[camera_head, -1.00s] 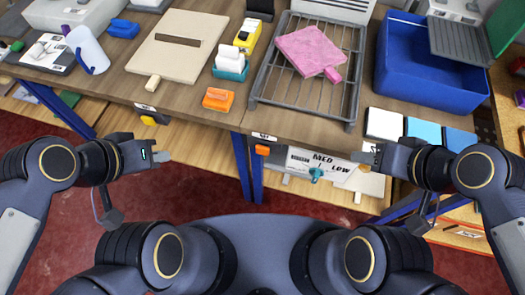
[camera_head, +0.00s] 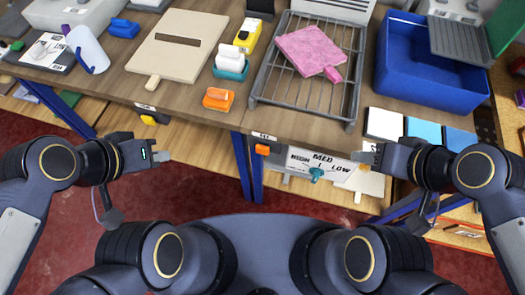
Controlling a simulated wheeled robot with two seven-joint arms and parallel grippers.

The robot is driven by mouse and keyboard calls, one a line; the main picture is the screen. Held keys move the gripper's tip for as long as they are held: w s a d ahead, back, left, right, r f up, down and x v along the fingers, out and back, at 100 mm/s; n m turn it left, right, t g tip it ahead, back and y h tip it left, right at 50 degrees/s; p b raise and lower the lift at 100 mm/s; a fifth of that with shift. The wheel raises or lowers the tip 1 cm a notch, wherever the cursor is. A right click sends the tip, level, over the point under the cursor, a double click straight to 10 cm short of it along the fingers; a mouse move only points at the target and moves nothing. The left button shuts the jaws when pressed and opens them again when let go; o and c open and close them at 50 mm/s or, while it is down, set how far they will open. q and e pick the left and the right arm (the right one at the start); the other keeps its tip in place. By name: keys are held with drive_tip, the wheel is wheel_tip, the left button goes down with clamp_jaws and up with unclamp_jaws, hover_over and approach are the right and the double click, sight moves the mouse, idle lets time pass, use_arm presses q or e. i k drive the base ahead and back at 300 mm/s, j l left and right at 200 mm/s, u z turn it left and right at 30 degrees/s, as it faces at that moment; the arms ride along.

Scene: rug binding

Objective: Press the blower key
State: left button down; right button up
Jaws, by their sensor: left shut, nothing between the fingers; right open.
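Small keys sit along the front edge of the bench. An orange key (camera_head: 262,150) is under a small white label, left of the dial panel. An amber key (camera_head: 148,120) is further left under another label. Another orange piece (camera_head: 366,163) shows beside my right gripper, partly hidden by it. I cannot tell from the labels which one is the blower key. My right gripper (camera_head: 362,157) is open at the right end of the dial panel, close to that orange piece; contact is unclear. My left gripper (camera_head: 165,156) is shut and empty, in front of the bench, below the amber key.
The dial panel (camera_head: 296,165) reads HIGH, MED, LOW and has a teal knob (camera_head: 316,174). On the bench are a wire rack (camera_head: 353,115) with a pink cloth piece (camera_head: 308,52), a blue bin (camera_head: 430,88), a beige board (camera_head: 160,62) and an orange clip (camera_head: 218,99).

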sight(261, 149)
drive_tip(key=k+l+u, duration=0.1)
drive_tip(key=u, duration=0.3)
drive_tip(key=k+l+u, duration=0.15)
drive_tip(key=u, duration=0.25)
drive_tip(key=k+l+u, duration=0.15)
drive_tip(key=u, duration=0.3)
